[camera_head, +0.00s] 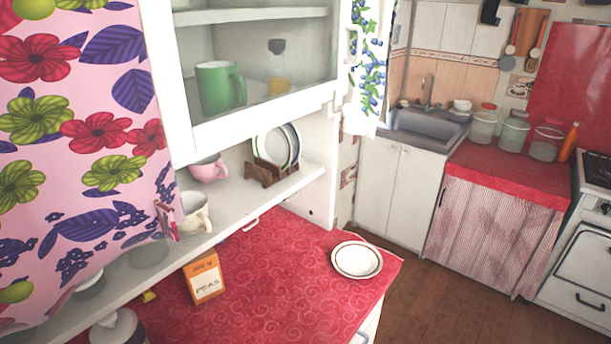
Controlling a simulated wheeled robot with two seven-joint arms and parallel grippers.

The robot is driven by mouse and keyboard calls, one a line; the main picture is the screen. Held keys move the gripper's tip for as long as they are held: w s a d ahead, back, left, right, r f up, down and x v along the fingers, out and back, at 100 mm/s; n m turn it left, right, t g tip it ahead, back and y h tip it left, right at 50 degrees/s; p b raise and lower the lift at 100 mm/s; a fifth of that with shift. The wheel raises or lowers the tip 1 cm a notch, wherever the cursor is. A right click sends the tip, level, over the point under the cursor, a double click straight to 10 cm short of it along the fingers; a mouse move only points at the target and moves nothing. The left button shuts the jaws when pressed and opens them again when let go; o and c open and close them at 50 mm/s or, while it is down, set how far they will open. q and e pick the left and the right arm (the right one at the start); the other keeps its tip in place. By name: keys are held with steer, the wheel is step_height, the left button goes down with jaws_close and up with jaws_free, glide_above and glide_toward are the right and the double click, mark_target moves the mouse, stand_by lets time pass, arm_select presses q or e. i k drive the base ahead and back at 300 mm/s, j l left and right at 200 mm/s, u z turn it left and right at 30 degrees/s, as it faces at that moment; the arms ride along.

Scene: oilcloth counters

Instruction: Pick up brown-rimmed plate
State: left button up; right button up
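A round white plate (357,260) with a thin dark, brownish rim lies flat on the red patterned oilcloth counter (290,265), close to its right corner. Nothing covers it and nothing touches it from above. Neither of my grippers is in view.
An orange peas box (204,277) stands left of the plate. On the shelf above are plates in a wooden rack (258,173), a pink cup (208,168) and a cream cup (195,212). The counter around the plate is clear. A patterned curtain (75,130) hangs at left.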

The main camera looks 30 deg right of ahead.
mark_target(355, 258)
steer(key=k+j+z, duration=0.1)
steer(key=z, duration=0.35)
steer(key=k+j+z, duration=0.1)
steer(key=z, duration=0.35)
steer(key=k+z, duration=0.1)
steer(key=z, duration=0.35)
